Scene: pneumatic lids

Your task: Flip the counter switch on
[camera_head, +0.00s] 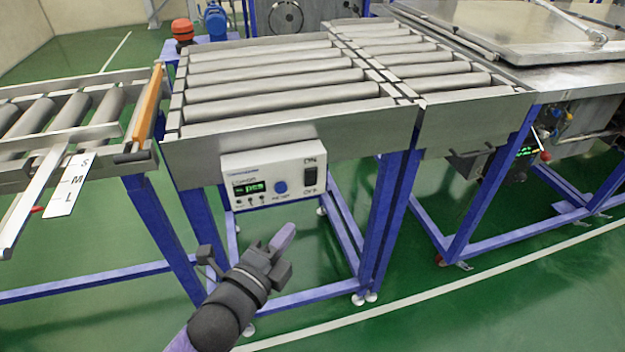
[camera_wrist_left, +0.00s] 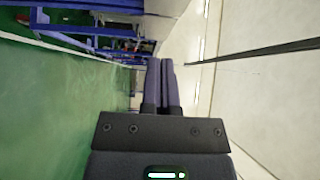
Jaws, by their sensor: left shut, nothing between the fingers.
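The counter box (camera_head: 272,175) is a white panel fixed to the front of the roller conveyor. It has a green lit display (camera_head: 249,188), a blue round button (camera_head: 281,187) and a black rocker switch (camera_head: 310,174) at its right, between the ON and OFF labels. I cannot tell which way the rocker is set. My left gripper (camera_head: 283,238) is below the box, apart from it, with its fingers pointing up and right. In the left wrist view its two fingers (camera_wrist_left: 160,85) are together and empty. The box does not show in that view. My right gripper is not in view.
The roller conveyor (camera_head: 290,133) stands on blue legs behind my left gripper. A side conveyor with an orange bar (camera_head: 147,105) and an S-M-L scale (camera_head: 72,185) is at left. A machine with a metal lid (camera_head: 530,30) is at right. The green floor in front is clear.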

